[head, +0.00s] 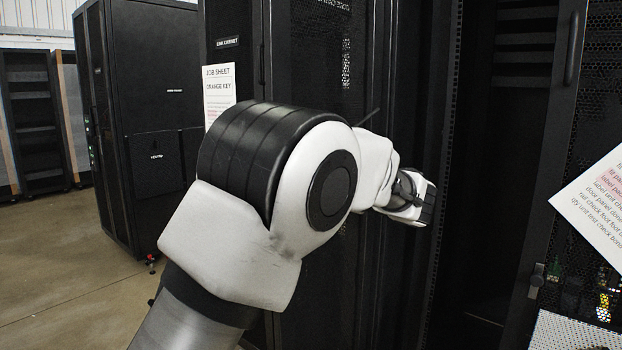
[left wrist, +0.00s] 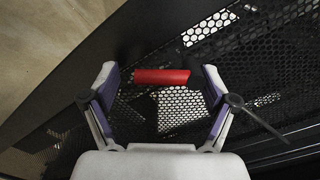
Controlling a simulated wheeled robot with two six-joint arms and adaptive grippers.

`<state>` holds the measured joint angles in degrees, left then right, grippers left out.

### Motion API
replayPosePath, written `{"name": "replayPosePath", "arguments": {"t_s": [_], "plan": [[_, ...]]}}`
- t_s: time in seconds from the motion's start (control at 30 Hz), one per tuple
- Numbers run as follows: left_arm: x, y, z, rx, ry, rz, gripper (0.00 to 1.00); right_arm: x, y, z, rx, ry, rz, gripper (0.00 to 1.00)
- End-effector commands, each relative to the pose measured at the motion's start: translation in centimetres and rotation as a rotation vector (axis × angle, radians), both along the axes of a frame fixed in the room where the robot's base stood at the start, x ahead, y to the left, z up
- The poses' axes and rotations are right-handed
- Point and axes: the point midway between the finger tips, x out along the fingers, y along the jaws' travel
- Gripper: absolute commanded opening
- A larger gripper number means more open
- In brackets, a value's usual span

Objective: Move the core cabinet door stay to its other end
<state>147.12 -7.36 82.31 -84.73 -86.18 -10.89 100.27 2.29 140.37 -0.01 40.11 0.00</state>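In the left wrist view a short red bar (left wrist: 161,76) lies crosswise between the fingers of my left gripper (left wrist: 160,76), in front of a black perforated panel (left wrist: 182,108). The gripper is open, with a gap at each end of the bar. I cannot tell whether the bar is part of the door stay. A thin dark rod (left wrist: 264,124) slants off beside the right finger; what it belongs to is unclear. In the head view my left gripper (head: 418,205) is partly hidden by its wrist, near the dark cabinet fronts. My right gripper is not in view.
A cabinet (head: 227,42) labelled "LINK CABINET" stands behind my arm, with a job sheet (head: 219,85). An open dark cabinet (head: 490,180) and a perforated door with a handle (head: 572,50) are at right. Another black cabinet (head: 155,100) stands left; floor (head: 60,270) is clear there.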

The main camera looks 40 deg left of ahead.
Motion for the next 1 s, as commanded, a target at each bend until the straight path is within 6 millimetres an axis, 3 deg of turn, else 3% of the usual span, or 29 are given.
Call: {"name": "replayPosePath", "arguments": {"t_s": [0.4,0.77,1.0], "plan": [[0.0,-0.4,0.3,0.004,-0.004,-0.003,0.82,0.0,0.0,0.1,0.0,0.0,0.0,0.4],[-0.6,-6.7,0.3,0.004,-0.004,-0.004,0.82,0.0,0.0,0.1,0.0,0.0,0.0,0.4],[-0.7,-7.6,0.2,0.001,-0.002,-0.001,0.82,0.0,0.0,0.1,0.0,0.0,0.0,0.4]]}}
